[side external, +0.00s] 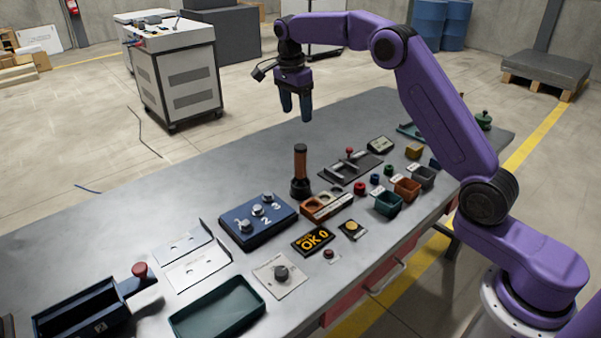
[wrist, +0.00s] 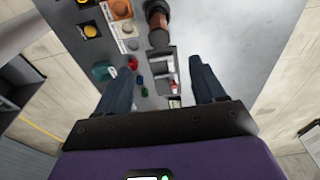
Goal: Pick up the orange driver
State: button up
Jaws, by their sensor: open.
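The orange driver (side external: 300,163) stands upright on the grey workbench, with an orange-brown handle, a dark top and a wide black base. In the wrist view the driver (wrist: 157,20) is at the top centre, seen from above. My gripper (side external: 295,116) is high above the bench, beyond the driver in the side view, fingers pointing down. It is open and empty. In the wrist view the two dark fingers of my gripper (wrist: 159,66) are spread wide, with the driver ahead of them, outside the gap.
Close to the driver are an orange tray with round slots (side external: 325,204), a blue numbered box (side external: 258,221) and a dark lever fixture (side external: 350,169). Small bins (side external: 388,203) and coloured parts lie to the right. The bench (side external: 215,187) left of the driver is bare.

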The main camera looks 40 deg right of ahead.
send_near(301, 157)
jog(key=f, duration=0.1)
jog(key=w+d+f, duration=0.1)
jog(key=f, duration=0.1)
jog(key=d+f, duration=0.1)
jog(key=f, duration=0.1)
jog(key=shift+w+f, duration=0.2)
jog(key=shift+w, duration=0.05)
jog(key=shift+d+f, duration=0.2)
jog(key=shift+f, duration=2.7)
jog(key=c, duration=1.2)
